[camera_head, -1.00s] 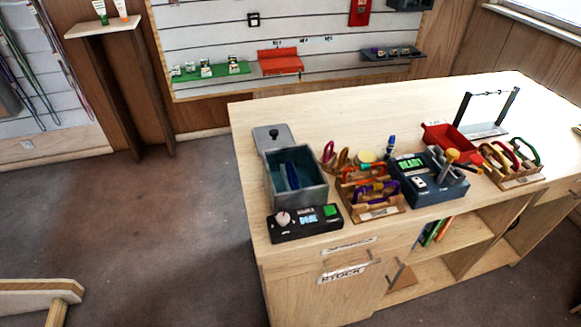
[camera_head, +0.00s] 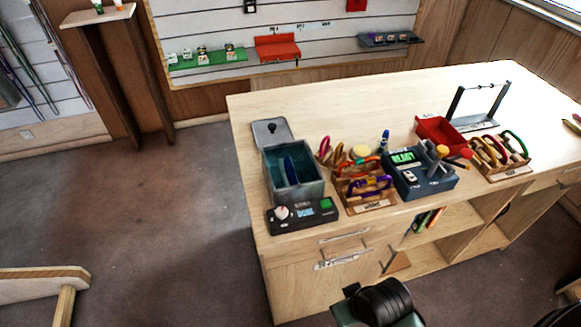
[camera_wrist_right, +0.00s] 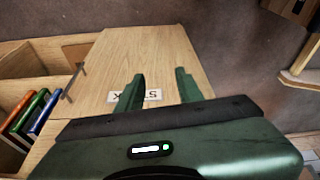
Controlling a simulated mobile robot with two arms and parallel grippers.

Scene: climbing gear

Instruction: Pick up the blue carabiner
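In the head view, a wooden rack (camera_head: 372,207) on the counter holds several carabiners. A blue-purple carabiner (camera_head: 370,184) is at its front, with orange ones behind it. I cannot tell whether this is the blue one. A dark blue object (camera_head: 290,170) stands in an open grey-blue bin (camera_head: 308,190); its shape is unclear. My right gripper (camera_wrist_right: 158,88) is open and empty in the right wrist view, its fingers apart in front of the cabinet face and its STOCK label (camera_wrist_right: 150,95). My left gripper is not in view.
A control box with a dial (camera_head: 303,215) sits before the bin. A dark blue device (camera_head: 420,175) stands right of the rack. Farther right are a red tray (camera_head: 438,132) and another carabiner rack (camera_head: 500,160). The counter's back left (camera_head: 330,115) is clear.

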